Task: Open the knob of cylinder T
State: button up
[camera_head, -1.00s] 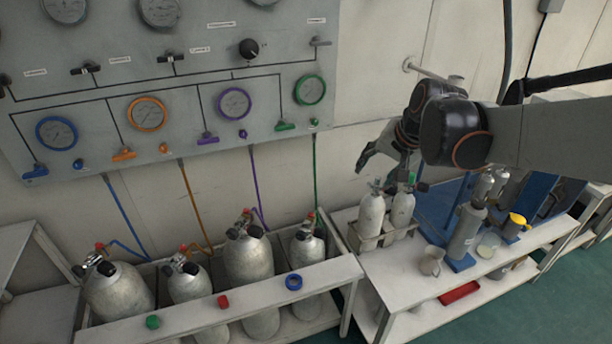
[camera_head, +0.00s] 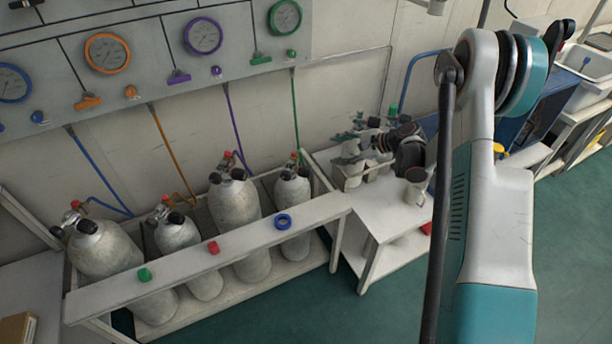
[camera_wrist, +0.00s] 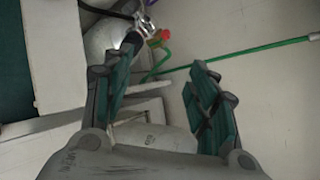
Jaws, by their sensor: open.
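Several grey cylinders stand in a white rack, and no letter T is readable on any of them. The rightmost cylinder (camera_head: 291,212) has a green hose (camera_head: 296,115) above it and a valve with a black knob and a red part on top. In the wrist view, a valve with a black knob (camera_wrist: 132,41) and a red part (camera_wrist: 161,36) sits beyond the fingertips, beside a green hose (camera_wrist: 232,56). My gripper (camera_head: 343,148) is to the right of the rightmost cylinder, pointing left. In the wrist view, my gripper (camera_wrist: 155,82) is open and empty, apart from the valve.
The gauge panel (camera_head: 140,75) is on the wall behind. Green floor is clear in front.

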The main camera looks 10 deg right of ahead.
aim_at(310, 173)
notch_tip(310, 173, down, 10)
jog(key=s+m+t+y+b, duration=0.1)
jog(key=s+m+y, duration=0.1)
jog(key=m, duration=0.1)
jog(key=b+x, duration=0.4)
jog(key=x, duration=0.9)
jog(key=shift+w+f, duration=0.1)
jog(key=shift+w, duration=0.25)
jog(key=c, duration=1)
